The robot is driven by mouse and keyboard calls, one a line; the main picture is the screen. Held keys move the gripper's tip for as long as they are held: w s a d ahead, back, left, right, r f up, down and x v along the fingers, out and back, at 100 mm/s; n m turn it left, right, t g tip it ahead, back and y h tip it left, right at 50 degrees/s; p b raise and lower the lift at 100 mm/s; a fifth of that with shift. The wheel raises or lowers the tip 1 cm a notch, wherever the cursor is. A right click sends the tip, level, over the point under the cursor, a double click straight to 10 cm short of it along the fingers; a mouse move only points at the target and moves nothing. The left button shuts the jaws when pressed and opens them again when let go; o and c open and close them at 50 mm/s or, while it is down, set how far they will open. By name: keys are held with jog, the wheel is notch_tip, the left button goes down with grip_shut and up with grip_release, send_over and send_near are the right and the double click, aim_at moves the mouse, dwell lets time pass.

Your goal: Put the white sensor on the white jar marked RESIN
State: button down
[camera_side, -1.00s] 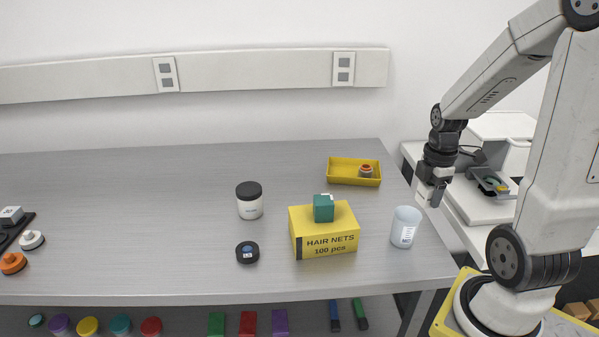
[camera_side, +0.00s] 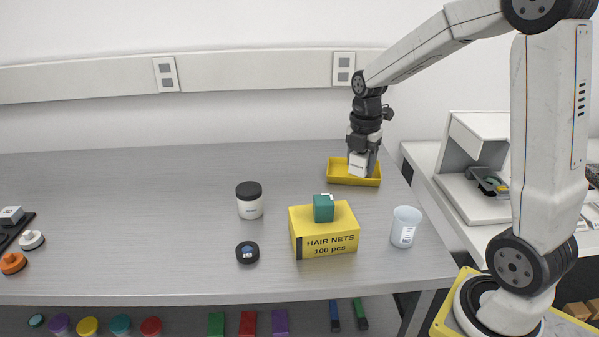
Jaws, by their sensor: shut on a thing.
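My gripper (camera_side: 363,170) is shut on the white sensor (camera_side: 358,164), a small white block with faint dark print. It holds the sensor upright at the yellow tray near the back right of the bench; whether the sensor touches the tray I cannot tell. Nothing sits on the lid.
The yellow tray (camera_side: 340,179) lies under my gripper. A yellow HAIR NETS box (camera_side: 325,241) with a green block (camera_side: 323,208) on top stands between jar and beaker (camera_side: 405,228). A black round piece (camera_side: 247,253) lies in front of the jar. The bench's left middle is clear.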

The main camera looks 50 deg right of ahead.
jog(key=w+a+r+n, duration=0.4)
jog(key=w+a+n, duration=0.3)
jog(key=w+a, duration=0.4)
send_over(248, 188)
jog(key=s, duration=0.1)
jog(key=shift+n, duration=0.4)
jog(key=f, duration=0.8)
jog(key=shift+s+f, duration=0.2)
jog(key=shift+w+f, duration=0.4)
jog(key=shift+w+f, duration=0.2)
jog(key=shift+f, duration=1.65)
jog(key=shift+f, duration=0.15)
